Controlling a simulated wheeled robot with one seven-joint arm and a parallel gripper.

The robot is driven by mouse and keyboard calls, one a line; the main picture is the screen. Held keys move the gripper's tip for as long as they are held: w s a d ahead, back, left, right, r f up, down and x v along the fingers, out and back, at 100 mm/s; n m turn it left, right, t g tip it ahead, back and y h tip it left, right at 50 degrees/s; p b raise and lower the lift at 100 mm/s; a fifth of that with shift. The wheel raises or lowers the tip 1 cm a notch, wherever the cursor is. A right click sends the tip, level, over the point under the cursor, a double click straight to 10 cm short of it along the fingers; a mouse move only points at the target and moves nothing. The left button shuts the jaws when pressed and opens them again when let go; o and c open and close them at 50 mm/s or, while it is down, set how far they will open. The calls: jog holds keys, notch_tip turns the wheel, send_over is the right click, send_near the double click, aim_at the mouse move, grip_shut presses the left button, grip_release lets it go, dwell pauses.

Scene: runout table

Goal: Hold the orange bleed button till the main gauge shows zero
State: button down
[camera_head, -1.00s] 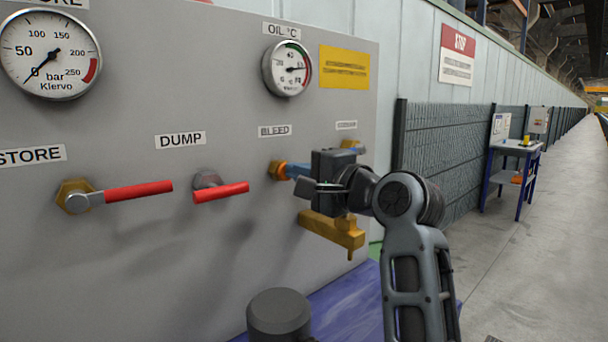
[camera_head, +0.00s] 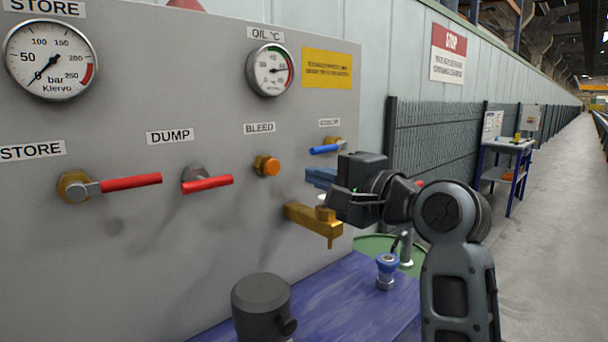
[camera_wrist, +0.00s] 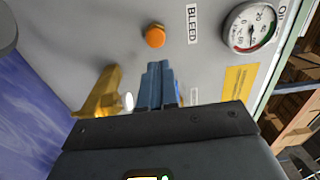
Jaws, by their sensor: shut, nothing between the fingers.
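The orange bleed button (camera_head: 271,167) sits in a brass collar on the grey panel under the BLEED label. It also shows in the wrist view (camera_wrist: 155,37), beyond the fingertips. My gripper (camera_head: 308,177) is shut and empty, its blue fingers (camera_wrist: 155,88) apart from the button, to its right in the head view. No gauge labelled main is in view. The STORE gauge (camera_head: 50,60) has its needle at the low end, lower left, near zero. The OIL °C gauge (camera_head: 270,70) also shows in the wrist view (camera_wrist: 250,27).
Red-handled STORE (camera_head: 130,183) and DUMP (camera_head: 208,184) valves lie left of the button. A blue-handled valve (camera_head: 325,149) and a brass tap (camera_head: 313,220) are close to my gripper. A dark cylinder (camera_head: 261,305) stands on the blue surface (camera_head: 345,312) below.

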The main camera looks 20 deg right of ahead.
jog(key=v, duration=0.3)
jog(key=shift+s+d, duration=0.15)
jog(key=shift+s, duration=0.2)
jog(key=s+d+f+n+g+h, duration=0.1)
jog(key=s+f+n+h, duration=0.2)
jog(key=s+f, duration=0.75)
jog(key=s+f+n+h, duration=0.25)
jog(key=s+f, duration=0.35)
jog(key=f, duration=0.9)
jog(key=s+a+f+n, duration=0.1)
jog(key=s+n, duration=0.3)
jog(key=s, duration=0.9)
jog(key=s+a+f+n+g, duration=0.1)
jog(key=s+a+n, duration=0.2)
jog(key=s, duration=1)
jog(key=shift+s+n, duration=0.2)
jog(key=shift+n, duration=0.85)
jog(key=c, duration=1.9)
grip_release()
jog(key=shift+f, duration=0.15)
